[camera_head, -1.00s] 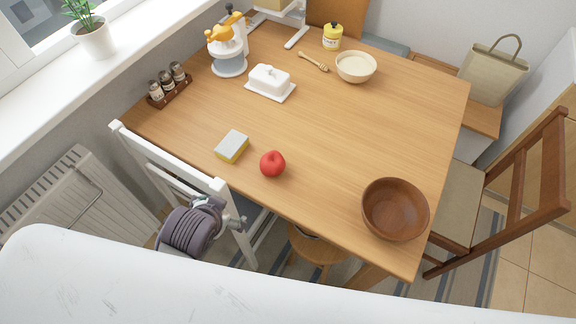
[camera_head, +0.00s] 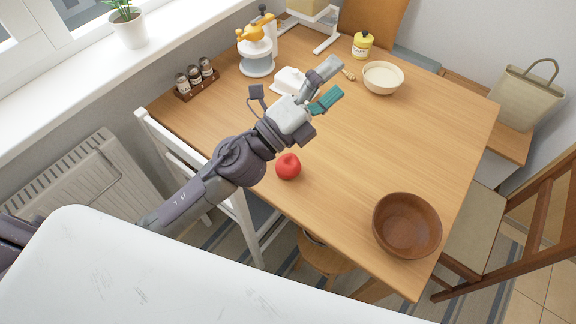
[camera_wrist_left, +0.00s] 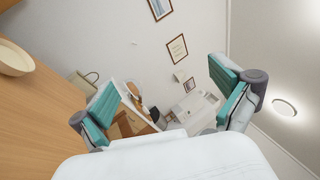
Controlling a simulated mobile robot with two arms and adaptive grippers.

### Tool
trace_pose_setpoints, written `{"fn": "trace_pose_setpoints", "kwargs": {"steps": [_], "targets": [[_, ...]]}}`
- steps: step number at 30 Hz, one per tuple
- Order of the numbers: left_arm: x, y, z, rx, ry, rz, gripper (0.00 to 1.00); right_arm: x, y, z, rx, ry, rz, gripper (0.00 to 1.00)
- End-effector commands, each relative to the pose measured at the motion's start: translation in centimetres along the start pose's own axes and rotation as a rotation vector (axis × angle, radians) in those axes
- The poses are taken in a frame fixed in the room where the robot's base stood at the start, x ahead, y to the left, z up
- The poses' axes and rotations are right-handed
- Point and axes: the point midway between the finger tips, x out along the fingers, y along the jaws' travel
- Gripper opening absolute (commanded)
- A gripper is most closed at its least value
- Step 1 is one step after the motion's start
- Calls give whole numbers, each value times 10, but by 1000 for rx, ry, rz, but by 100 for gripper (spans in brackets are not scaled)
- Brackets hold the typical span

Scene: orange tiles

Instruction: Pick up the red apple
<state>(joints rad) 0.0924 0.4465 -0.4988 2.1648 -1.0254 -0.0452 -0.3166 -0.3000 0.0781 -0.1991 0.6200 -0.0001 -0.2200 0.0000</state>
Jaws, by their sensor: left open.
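The red apple (camera_head: 288,166) sits on the wooden table (camera_head: 350,150) near its front-left edge in the head view. My left gripper (camera_head: 331,84) reaches over the table from the left, beyond the apple and apart from it. Its fingers are spread and empty. In the left wrist view the open fingers (camera_wrist_left: 172,100) have teal pads, and the apple does not show there. My right gripper is in neither view.
A wooden bowl (camera_head: 407,225) stands at the table's front right. A cream bowl (camera_head: 383,77), a yellow jar (camera_head: 362,45), a white butter dish (camera_head: 290,80), a spice rack (camera_head: 197,80) and a juicer (camera_head: 256,47) stand farther back. A white chair (camera_head: 190,152) is at the left edge.

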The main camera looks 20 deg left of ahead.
Motion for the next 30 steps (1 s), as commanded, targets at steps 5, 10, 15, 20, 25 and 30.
{"fn": "trace_pose_setpoints", "kwargs": {"steps": [5, 10, 15, 20, 25, 30], "targets": [[-3, 27, -87, 618, 645, -86, 100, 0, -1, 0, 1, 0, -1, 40], [-62, 119, -75, 1124, 1254, 36, 100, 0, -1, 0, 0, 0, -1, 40], [-117, 173, 9, 1391, 1696, 286, 100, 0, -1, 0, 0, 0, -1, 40], [-142, 183, 57, 1459, 1882, 440, 100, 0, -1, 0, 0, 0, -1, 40], [-149, 200, 57, 1458, 1911, 463, 100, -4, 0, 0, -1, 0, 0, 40], [-153, 233, 46, 1457, 1908, 460, 100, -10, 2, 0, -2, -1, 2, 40]]}}
